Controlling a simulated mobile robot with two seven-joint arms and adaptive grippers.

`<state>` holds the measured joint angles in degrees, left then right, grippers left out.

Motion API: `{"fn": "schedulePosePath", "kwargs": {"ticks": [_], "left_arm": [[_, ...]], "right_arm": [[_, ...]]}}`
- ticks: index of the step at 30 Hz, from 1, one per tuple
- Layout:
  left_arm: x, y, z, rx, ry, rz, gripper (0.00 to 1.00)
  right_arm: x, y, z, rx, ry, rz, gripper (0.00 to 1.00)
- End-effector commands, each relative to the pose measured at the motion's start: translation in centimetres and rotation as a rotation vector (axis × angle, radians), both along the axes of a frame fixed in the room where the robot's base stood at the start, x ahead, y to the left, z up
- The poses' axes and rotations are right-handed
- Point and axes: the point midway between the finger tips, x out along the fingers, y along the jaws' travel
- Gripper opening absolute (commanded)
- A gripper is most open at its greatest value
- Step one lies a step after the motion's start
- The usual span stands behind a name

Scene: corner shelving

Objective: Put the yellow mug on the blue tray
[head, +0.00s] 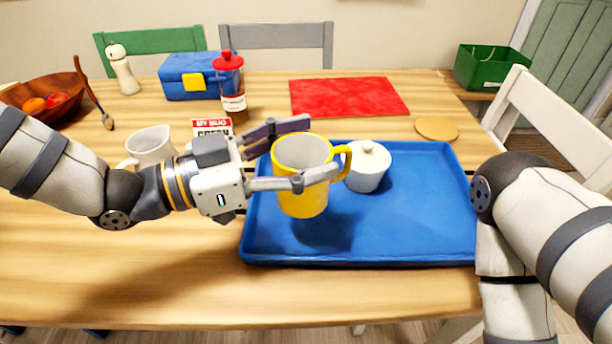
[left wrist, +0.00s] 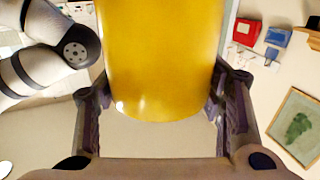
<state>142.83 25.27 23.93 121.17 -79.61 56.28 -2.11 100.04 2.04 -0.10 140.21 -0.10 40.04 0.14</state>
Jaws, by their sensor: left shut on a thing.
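The yellow mug (head: 300,200) is upright between the fingers of my left gripper (head: 292,155), its handle pointing right. My left gripper is shut on it. In the left wrist view the yellow mug (left wrist: 165,60) fills the space between the two fingers of the left gripper (left wrist: 165,105). The mug is over the left part of the blue tray (head: 420,225), with a shadow below it, and looks held a little above the tray. My right arm shows at the right, but its gripper is out of view.
A white lidded pot (head: 367,170) stands on the tray just right of the mug. A white jug (head: 150,146) is behind my left forearm. A red-topped bottle (head: 231,90), a blue box (head: 188,80) and a red mat (head: 348,96) are farther back. The tray's right half is clear.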

Motion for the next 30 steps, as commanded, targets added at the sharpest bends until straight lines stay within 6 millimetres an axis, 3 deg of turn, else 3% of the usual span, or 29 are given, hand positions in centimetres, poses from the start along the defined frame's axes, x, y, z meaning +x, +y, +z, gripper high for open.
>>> {"fn": "schedulePosePath", "kwargs": {"ticks": [1, 8, 13, 24, 25, 27, 30], "left_arm": [[0.9, 0.2, -1.8, -0.001, 0.010, 0.002, 0.06], [2.9, 0.8, -3.9, -0.001, 0.003, 0.001, 0.06], [3.1, 0.8, -6.9, -0.002, 0.009, 0.000, 0.06], [3.1, 0.8, -7.4, -0.002, 0.002, 0.001, 0.06], [3.1, 0.9, -7.5, -0.001, 0.002, 0.001, 0.64], [3.1, 0.9, -7.4, -0.001, 0.002, 0.001, 0.80], [3.1, 0.9, -7.4, -0.001, 0.002, 0.001, 0.82]], "right_arm": [[-0.6, 0.0, -0.7, 0.000, 0.019, 0.000, 0.40], [-1.1, 0.0, -1.2, 0.000, 0.034, 0.001, 0.40], [-1.5, 0.0, -1.8, 0.000, 0.049, 0.003, 0.40], [-1.6, 0.0, -1.9, 0.000, 0.052, 0.003, 0.40], [-1.6, 0.0, -1.9, 0.000, 0.052, 0.003, 0.40], [-1.6, 0.0, -1.8, 0.000, 0.051, 0.003, 0.40], [-1.6, 0.0, -1.8, 0.000, 0.051, 0.003, 0.40]]}}
